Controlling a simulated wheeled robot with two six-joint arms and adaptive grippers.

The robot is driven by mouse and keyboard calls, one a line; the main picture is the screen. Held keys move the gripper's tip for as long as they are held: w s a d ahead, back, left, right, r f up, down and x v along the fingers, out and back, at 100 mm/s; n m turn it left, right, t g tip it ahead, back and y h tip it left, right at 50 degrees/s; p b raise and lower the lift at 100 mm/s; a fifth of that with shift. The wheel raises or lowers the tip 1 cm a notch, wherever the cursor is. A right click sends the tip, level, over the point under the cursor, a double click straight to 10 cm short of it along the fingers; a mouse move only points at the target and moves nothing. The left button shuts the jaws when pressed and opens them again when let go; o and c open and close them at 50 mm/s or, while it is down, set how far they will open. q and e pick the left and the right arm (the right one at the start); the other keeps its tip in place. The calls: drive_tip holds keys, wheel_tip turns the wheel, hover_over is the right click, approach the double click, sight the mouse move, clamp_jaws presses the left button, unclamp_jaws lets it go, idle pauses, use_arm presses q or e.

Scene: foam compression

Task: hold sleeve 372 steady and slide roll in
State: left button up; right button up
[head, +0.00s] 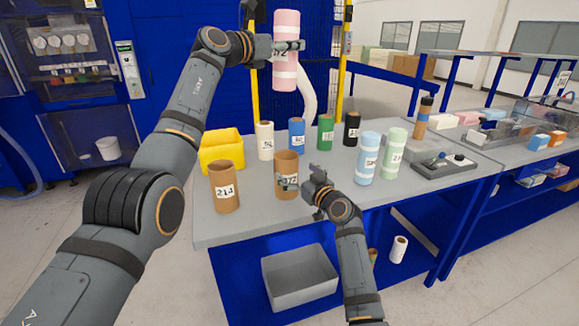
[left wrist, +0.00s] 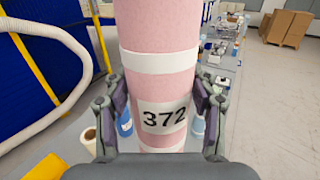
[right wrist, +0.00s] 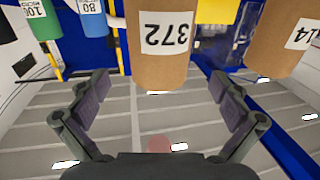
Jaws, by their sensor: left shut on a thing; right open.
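The pink roll, with white bands and label 372, is upright in my left gripper (head: 288,47), held well above the table. In the left wrist view the pink roll (left wrist: 158,85) stands between both fingers, which are shut on it. The brown sleeve 372 (head: 286,166) stands upright on the table below. My right gripper (head: 294,183) is open at the sleeve's lower right side, one finger overlapping it in the head view. In the right wrist view the sleeve (right wrist: 162,60) appears upside down, centred between the open fingers (right wrist: 160,92), with gaps on both sides.
Brown sleeve 214 (head: 225,188) stands left of sleeve 372. A yellow bin (head: 221,153) and white, blue, green and black rolls stand behind. Light blue (head: 367,158) and pale green (head: 391,152) rolls stand to the right. The table's front edge is clear.

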sight(281, 158)
drive_tip(key=x, duration=0.6)
drive_tip(key=shift+w, duration=0.1)
drive_tip(key=c, duration=1.3)
drive_tip(key=shift+f, duration=0.1)
use_arm(q)
wheel_tip(281, 158, down, 14)
drive_tip(key=m+g+h, duration=0.1)
drive_tip(key=h, duration=0.1)
drive_tip(key=shift+s+r+m+g+h, duration=0.2)
drive_tip(key=shift+m+g+h, duration=0.1)
drive_tip(key=shift+m, duration=0.1)
